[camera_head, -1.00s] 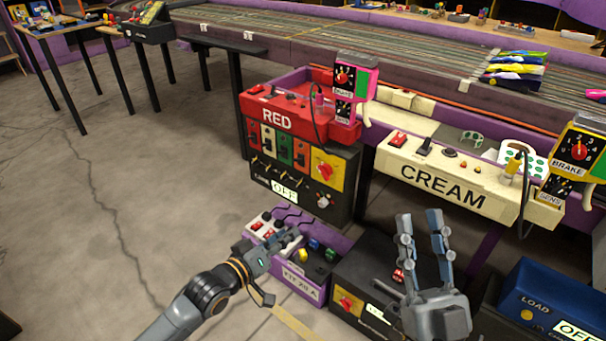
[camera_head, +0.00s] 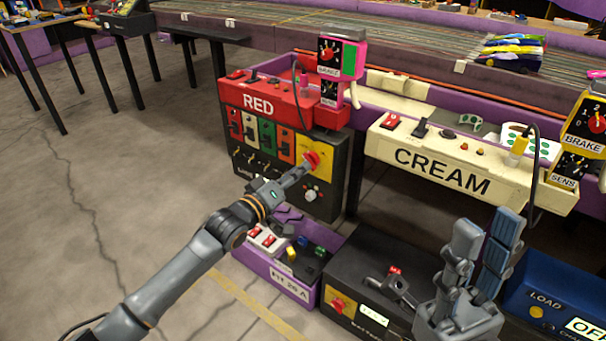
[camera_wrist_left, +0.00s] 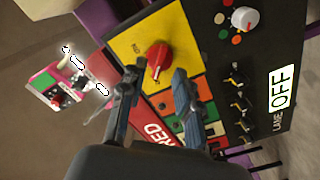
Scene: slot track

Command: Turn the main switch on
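A red rotary knob (camera_head: 311,160) on a yellow plate sits on the black control box (camera_head: 328,190) below the RED unit. In the left wrist view the red knob (camera_wrist_left: 158,58) lies just beyond and between my open left fingers (camera_wrist_left: 157,82); contact cannot be told. In the head view my left gripper (camera_head: 300,173) reaches to the knob and partly covers the plate. A display (camera_wrist_left: 283,88) on the box reads OFF. My right gripper (camera_head: 488,238) is held up, open and empty, at lower right.
Another red knob (camera_head: 339,306) on a yellow plate is on the low black box (camera_head: 365,255). A purple switch box (camera_head: 268,272) stands beside it, under my left arm. The CREAM panel (camera_head: 455,175) and blue LOAD box (camera_head: 560,285) are at right. Floor at left is clear.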

